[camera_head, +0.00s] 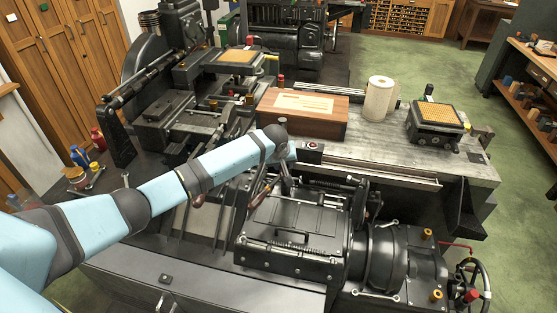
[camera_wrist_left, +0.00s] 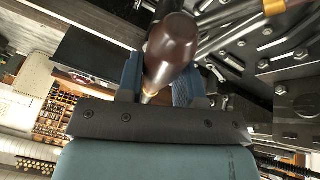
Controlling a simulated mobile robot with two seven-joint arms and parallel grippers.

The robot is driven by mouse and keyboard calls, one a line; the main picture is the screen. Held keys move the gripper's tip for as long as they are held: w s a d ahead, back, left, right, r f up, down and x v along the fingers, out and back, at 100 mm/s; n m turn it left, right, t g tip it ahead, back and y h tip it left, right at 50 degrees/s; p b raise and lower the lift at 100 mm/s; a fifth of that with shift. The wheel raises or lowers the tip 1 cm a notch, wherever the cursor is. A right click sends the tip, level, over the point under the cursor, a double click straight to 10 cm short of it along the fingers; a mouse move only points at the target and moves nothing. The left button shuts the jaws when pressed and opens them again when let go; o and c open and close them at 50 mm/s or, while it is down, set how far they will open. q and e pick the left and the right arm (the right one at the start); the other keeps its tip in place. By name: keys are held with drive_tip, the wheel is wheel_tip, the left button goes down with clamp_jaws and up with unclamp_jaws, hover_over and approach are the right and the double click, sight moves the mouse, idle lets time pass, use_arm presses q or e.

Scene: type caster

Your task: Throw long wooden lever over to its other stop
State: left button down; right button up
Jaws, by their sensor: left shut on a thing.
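The long wooden lever's dark brown, rounded handle (camera_wrist_left: 172,48) fills the upper middle of the left wrist view. My left gripper (camera_wrist_left: 160,80) is shut on it, with one blue-grey finger pad on each side. In the head view my left arm reaches in from the left over the black machine (camera_head: 300,225), and its wrist hides much of the gripper. A reddish-brown handle (camera_head: 263,192) shows just below the wrist; I cannot tell for sure that it is the held one. The lever's pivot and stops cannot be made out. My right gripper is not in view.
A wooden box (camera_head: 303,128), a cream roll (camera_head: 379,100) and a black type tray (camera_head: 437,122) stand on the metal bench behind the wrist. Another brown handle (camera_head: 198,201) lies left of the machine. A handwheel (camera_head: 474,290) is at the lower right.

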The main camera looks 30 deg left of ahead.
use_arm(q)
drive_tip(key=shift+d, duration=0.1)
drive_tip(key=c, duration=1.2)
unclamp_jaws()
drive_tip(key=o, duration=0.4)
drive_tip(key=shift+w+d, duration=0.15)
drive_tip(key=shift+s+r, duration=0.25)
drive_tip(key=shift+r, duration=0.1)
drive_tip(key=b+v, duration=0.1)
drive_tip(key=v, duration=1.2)
